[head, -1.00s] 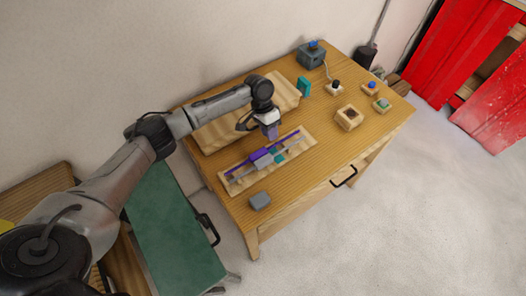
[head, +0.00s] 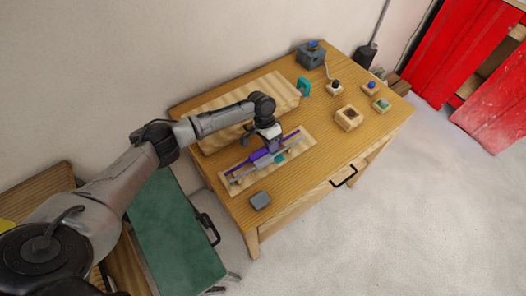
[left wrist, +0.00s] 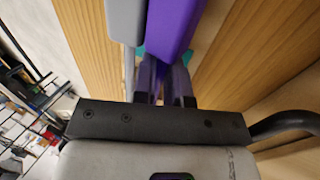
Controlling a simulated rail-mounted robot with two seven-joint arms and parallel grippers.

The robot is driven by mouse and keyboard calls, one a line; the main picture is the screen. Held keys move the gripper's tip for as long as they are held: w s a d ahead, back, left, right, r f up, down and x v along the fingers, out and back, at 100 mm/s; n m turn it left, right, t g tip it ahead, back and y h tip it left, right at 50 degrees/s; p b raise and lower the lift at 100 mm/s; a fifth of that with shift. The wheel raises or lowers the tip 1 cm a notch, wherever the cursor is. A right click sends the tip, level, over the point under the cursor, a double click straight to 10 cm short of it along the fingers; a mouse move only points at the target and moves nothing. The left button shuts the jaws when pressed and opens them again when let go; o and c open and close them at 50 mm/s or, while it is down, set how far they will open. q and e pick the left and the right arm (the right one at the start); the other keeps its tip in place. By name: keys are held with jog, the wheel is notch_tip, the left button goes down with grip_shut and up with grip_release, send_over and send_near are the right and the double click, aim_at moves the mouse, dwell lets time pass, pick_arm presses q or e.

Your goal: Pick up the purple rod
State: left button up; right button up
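The long thin purple rod (head: 289,138) lies on a wooden board (head: 307,141) on the table, with a thicker purple block (head: 262,159) along it. The purple block also fills the top of the left wrist view (left wrist: 176,22). My left gripper (head: 273,145) points down at the rod, to the right of the block in the head view. In the left wrist view its two fingers (left wrist: 164,82) are close together at the near end of the block. The rod between them is mostly hidden, so their grip is unclear. My right gripper is out of view.
A grey rod-and-block piece (head: 242,178) and a teal piece (head: 280,158) lie close beside the purple rod. A grey box (head: 260,200) stands in front. A raised wooden slab (head: 220,105) is behind. Small button boxes and a teal block (head: 304,87) stand farther right.

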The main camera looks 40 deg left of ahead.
pick_arm(q)
grip_shut()
jog(key=shift+r, duration=0.2)
